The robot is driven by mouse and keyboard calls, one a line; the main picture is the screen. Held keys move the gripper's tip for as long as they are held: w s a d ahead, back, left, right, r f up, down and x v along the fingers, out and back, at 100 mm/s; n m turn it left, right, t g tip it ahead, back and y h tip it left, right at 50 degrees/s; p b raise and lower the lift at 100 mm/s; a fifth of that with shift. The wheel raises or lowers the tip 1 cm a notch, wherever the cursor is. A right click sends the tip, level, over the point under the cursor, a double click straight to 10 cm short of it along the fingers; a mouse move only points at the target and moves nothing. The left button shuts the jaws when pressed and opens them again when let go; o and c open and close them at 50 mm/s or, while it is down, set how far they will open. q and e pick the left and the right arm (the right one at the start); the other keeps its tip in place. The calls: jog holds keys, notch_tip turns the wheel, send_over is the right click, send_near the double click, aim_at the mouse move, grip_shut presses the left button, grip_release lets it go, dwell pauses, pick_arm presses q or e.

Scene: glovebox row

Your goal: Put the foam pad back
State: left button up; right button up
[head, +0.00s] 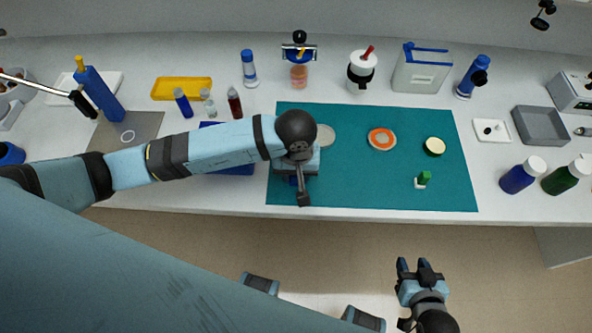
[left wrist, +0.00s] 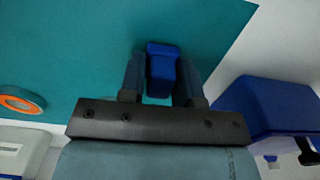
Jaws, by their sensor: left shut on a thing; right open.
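My left gripper (head: 298,184) is low over the left front part of the teal mat (head: 390,185). In the left wrist view its two fingers (left wrist: 163,80) are shut on a small blue block (left wrist: 163,62). I cannot tell for sure that this block is the foam pad. In the head view the wrist mostly hides it. Whether it touches the mat is unclear. A larger blue box (head: 236,169) stands just left of the mat, partly hidden by my left arm. It also shows in the left wrist view (left wrist: 270,105). My right gripper (head: 420,266) is open and empty, in front of the table.
On the mat are an orange-rimmed disc (head: 382,139), a grey disc (head: 325,136), a cream-topped round piece (head: 434,147) and a small green piece (head: 424,178). Bottles and a clear container (head: 422,70) stand behind. A grey tray (head: 540,126) is at right. The mat's front middle is clear.

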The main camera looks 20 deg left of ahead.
pick_arm(q)
jog(key=shift+f, duration=0.15)
jog(key=shift+f, duration=0.15)
jog(key=o, duration=0.8)
jog(key=shift+o, duration=0.2)
jog(key=shift+r, duration=0.25)
notch_tip(320, 180, up, 12)
jog(key=b, duration=0.1)
jog(key=shift+f, duration=0.1)
